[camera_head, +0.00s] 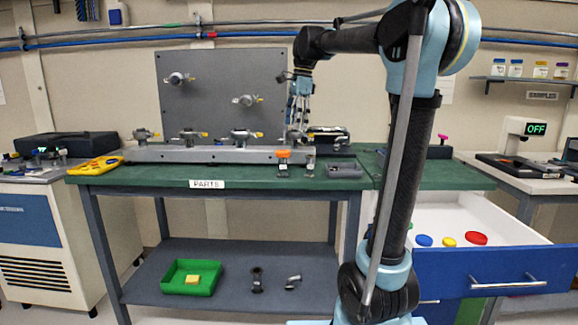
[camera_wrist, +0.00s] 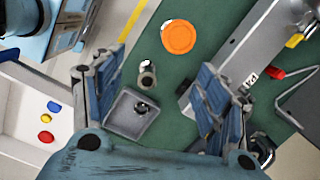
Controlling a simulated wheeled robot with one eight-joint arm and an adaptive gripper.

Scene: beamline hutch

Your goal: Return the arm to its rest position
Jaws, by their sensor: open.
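My arm (camera_head: 405,170) rises at right of centre in the head view and bends left over the green bench. My gripper (camera_head: 299,122) points down above the bench near the grey rail. In the wrist view my gripper (camera_wrist: 163,60) has its blue-padded fingers spread wide with nothing held between them. Below the fingers are a small metal cylinder (camera_wrist: 147,75) and a grey tray (camera_wrist: 118,121) with a small round piece in it. An orange-capped container (camera_wrist: 178,37) stands beyond them; it also shows in the head view (camera_head: 283,155).
The green bench (camera_head: 130,177) carries a grey rail (camera_head: 210,155) with several valve-like fittings, before an upright grey panel (camera_head: 210,75). An open white drawer (camera_head: 520,233) with coloured discs juts out at right.

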